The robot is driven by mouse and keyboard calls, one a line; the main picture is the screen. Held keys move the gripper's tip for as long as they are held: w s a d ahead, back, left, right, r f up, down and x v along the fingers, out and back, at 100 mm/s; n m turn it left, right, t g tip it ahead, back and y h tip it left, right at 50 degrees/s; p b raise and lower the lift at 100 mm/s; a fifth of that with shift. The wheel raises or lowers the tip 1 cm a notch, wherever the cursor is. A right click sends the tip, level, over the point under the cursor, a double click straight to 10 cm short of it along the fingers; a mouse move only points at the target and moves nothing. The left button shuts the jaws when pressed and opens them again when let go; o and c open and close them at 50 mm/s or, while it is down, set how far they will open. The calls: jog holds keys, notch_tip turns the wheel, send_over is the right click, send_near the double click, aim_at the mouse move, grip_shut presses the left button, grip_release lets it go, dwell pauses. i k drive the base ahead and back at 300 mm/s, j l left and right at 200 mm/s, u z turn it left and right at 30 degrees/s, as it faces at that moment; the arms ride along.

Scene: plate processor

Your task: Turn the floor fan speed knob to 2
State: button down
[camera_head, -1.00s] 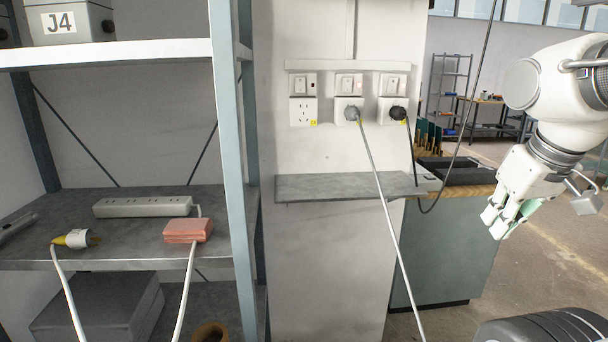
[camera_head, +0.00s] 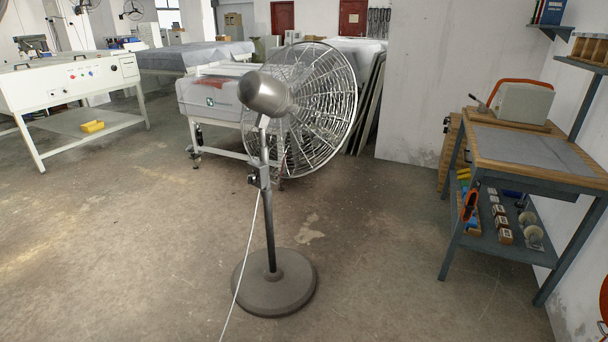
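The floor fan (camera_head: 268,200) stands on a round grey base in the middle of the picture. Its motor housing (camera_head: 265,93) faces me, and its wire cage (camera_head: 318,110) points away to the right. A small dark fitting (camera_head: 253,179) sits on the pole below the head; I cannot tell if it is the speed knob or read any setting. A white cord (camera_head: 243,262) runs down from the pole to the floor. My gripper is not in view.
A workbench (camera_head: 530,150) with a lower shelf stands at the right. A white control-panel bench (camera_head: 75,85) stands at the left, and a white machine (camera_head: 215,95) is behind the fan. The floor around the fan's base is clear, apart from the cord.

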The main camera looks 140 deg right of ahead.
aim_at(252, 177)
jog(key=z, duration=4.55)
jog(key=i+l+z, duration=0.15)
jog(key=i, duration=0.7)
